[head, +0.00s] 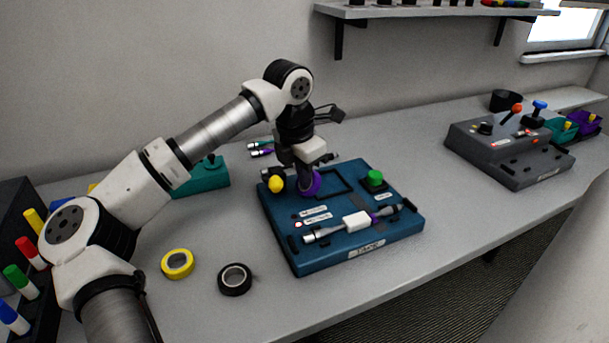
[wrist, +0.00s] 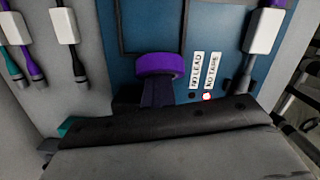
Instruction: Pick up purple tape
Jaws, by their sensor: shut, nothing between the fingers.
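The purple tape (head: 316,183) is a ring at the left part of the blue test board, partly hidden behind my gripper in the head view. In the wrist view the purple tape (wrist: 160,64) shows its outer side, right at my fingertips. My gripper (head: 304,186) points down over the board, with its dark fingers together and nothing between them. In the wrist view my gripper (wrist: 158,82) has its fingertips overlapping the tape's lower edge. Whether the fingers touch the tape or pass into its ring, I cannot tell.
The blue board (head: 345,257) carries a yellow knob (head: 276,184), a green button (head: 375,178) and a cable with a white connector (head: 357,221). Yellow tape (head: 178,264) and black tape (head: 235,279) lie on the table in front. A grey control box (head: 510,160) stands right.

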